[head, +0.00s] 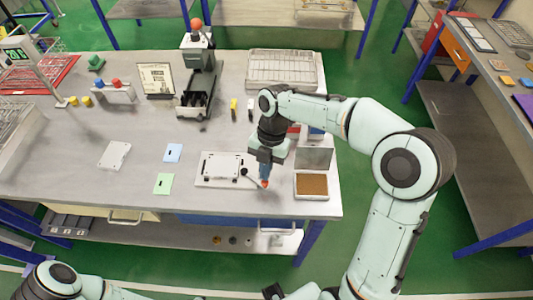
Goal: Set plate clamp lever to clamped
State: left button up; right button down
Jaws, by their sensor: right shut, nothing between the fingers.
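A white plate fixture (206,182) lies near the front edge of the grey bench, with a light plate (221,165) on it. A small dark lever end (244,171) shows at the fixture's right side, and a thin arm seems to run from it toward my right gripper.
A brown-filled tray (313,185) stands close to the right of my right gripper, with a grey box (314,157) behind it. A loose white plate (115,155), a blue card (173,153) and a green card (164,184) lie to the left. A black press-like device (196,90) stands behind.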

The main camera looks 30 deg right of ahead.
jog(key=shift+s+a+f+m+t+b, duration=0.15)
jog(key=shift+a+m, duration=0.1)
jog(key=shift+m, duration=0.2)
jog(key=shift+s+a+r+m+t+b, duration=0.15)
jog(key=shift+a+m+b, duration=0.1)
jog(key=shift+m, duration=0.25)
jog(key=shift+s+a+f+m+b, duration=0.15)
jog(key=shift+a+m, duration=0.1)
jog(key=shift+m, duration=0.2)
pick_arm(q)
jog(key=shift+s+f, duration=0.5)
jog(key=shift+f, duration=0.3)
pick_arm(e)
jog(key=shift+a, duration=0.15)
pick_arm(q)
jog(key=shift+f, duration=0.15)
pick_arm(e)
jog(key=shift+s+a, duration=0.15)
jog(key=shift+a, duration=0.15)
pick_arm(q)
jog(key=r+p, duration=0.1)
jog(key=w+r+p, duration=0.1)
jog(key=shift+w+r, duration=0.3)
jog(key=shift+r, duration=0.1)
pick_arm(e)
jog(key=v, duration=1.3)
jog(key=shift+d+r, duration=0.25)
jog(key=shift+d, duration=0.05)
pick_arm(q)
jog(key=shift+s, duration=0.15)
